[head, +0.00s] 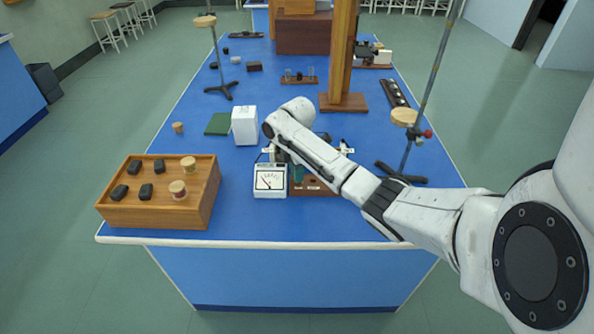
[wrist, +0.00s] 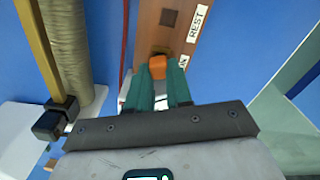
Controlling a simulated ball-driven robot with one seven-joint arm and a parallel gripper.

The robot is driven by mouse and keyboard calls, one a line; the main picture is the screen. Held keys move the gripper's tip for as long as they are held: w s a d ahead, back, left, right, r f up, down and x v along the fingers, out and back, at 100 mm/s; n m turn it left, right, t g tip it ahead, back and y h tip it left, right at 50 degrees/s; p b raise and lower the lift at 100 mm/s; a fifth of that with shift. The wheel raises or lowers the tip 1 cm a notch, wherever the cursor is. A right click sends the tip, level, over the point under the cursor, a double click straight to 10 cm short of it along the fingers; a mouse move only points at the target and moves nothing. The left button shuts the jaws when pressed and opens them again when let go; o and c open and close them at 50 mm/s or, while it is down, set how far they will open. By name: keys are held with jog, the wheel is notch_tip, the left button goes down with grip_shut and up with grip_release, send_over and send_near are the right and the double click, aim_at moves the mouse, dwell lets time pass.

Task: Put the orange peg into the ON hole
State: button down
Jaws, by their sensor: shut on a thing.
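The orange peg (wrist: 158,67) shows in the wrist view between the green fingertips of my gripper (wrist: 159,76), which is shut on it. The peg is over the near end of a brown wooden board (wrist: 185,40), beside a partly covered label ending in N. I cannot tell whether the peg is in a hole there. A dark square hole (wrist: 169,17) lies farther along the board beside a label (wrist: 198,20) reading REST. In the head view the board (head: 313,187) is partly hidden behind my arm and a meter; the peg is hidden.
A white dial meter (head: 270,180) stands just left of the board. A wooden box (head: 205,190) with dark blocks and corks is at the left front. A white box (head: 244,126) stands behind the meter. A stand (head: 403,160) is on the right. The front right tabletop is clear.

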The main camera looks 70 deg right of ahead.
jog(key=shift+f, duration=0.3)
jog(key=c, duration=0.9)
grip_release()
jog(key=shift+c, duration=0.2)
notch_tip(320, 180, up, 11)
jog(key=shift+f, duration=0.1)
